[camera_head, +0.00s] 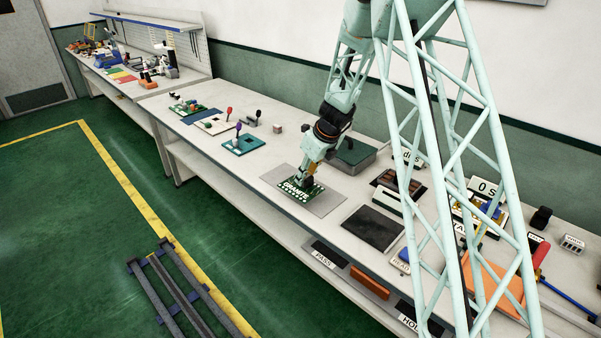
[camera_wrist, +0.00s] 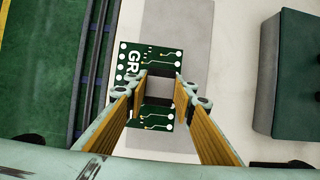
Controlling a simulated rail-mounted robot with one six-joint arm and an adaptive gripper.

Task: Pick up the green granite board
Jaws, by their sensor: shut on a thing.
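The green granite board (camera_head: 290,190) lies over a grey mat (camera_head: 325,205) near the front edge of the bench, its white lettering partly readable. My gripper (camera_head: 308,182) comes down on it from above. In the wrist view the board (camera_wrist: 132,62) shows beyond and between my fingers, with gold traces and white dots. My gripper (camera_wrist: 161,88) is shut on the board's raised block in the middle, a finger on each side. My fingers hide part of the board. I cannot tell whether the board touches the mat.
A blue board (camera_head: 243,144) with coloured-knob parts stands to the left on the bench. A dark green box (camera_head: 354,157) is close behind my gripper. A dark plate (camera_head: 373,228) lies to the right. Labelled trays line the front edge.

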